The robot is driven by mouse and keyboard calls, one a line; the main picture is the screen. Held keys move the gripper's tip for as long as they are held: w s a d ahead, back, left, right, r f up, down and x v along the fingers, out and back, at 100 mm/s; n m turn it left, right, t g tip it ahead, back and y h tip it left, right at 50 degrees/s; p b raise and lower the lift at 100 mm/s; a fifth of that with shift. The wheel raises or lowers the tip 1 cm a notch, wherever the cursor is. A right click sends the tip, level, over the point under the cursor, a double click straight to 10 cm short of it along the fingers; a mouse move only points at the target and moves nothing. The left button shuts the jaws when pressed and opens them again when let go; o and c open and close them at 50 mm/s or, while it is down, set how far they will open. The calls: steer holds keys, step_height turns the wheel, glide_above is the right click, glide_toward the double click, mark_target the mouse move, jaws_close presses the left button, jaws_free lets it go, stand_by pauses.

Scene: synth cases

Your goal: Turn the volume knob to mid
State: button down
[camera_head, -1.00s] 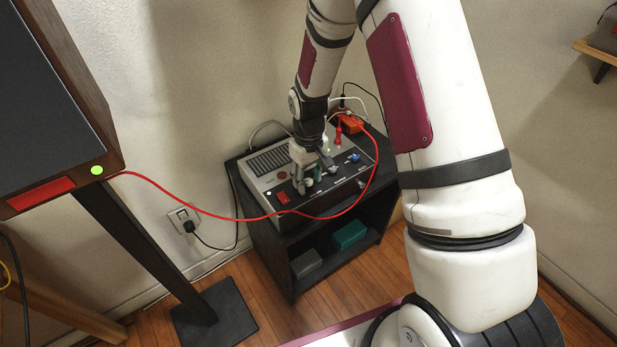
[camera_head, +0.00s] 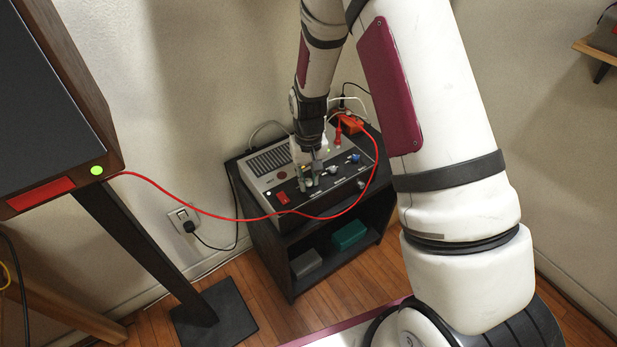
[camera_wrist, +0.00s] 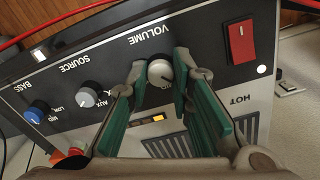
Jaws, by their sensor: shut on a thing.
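The amplifier (camera_head: 292,166) is a grey and black box on top of a small black shelf. In the wrist view its black control panel (camera_wrist: 110,75) appears upside down. The volume knob (camera_wrist: 160,71) is a round, light grey knob beside the "VOLUME" label. My gripper (camera_wrist: 160,70) is shut on it, with one green-padded finger on each side. The knob's pointer and scale marks are too small and partly hidden to read. In the head view my gripper (camera_head: 311,180) is over the front panel and hides most of this knob.
A grey source knob (camera_wrist: 87,97) and a blue bass knob (camera_wrist: 38,111) lie along the panel. A red switch (camera_wrist: 240,41) is on the other side of the volume knob. A red cable (camera_head: 238,219) loops across the amplifier's front. A speaker (camera_head: 60,100) stands at left.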

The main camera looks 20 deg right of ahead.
mark_target(308, 181)
steer(key=m, duration=0.4)
steer(key=shift+m, duration=0.3)
steer(key=shift+a+m+p, duration=0.1)
steer(key=shift+m+p, duration=0.25)
steer(key=shift+m, duration=1.15)
steer(key=c, duration=1.4)
jaws_free()
steer(key=shift+r, duration=6)
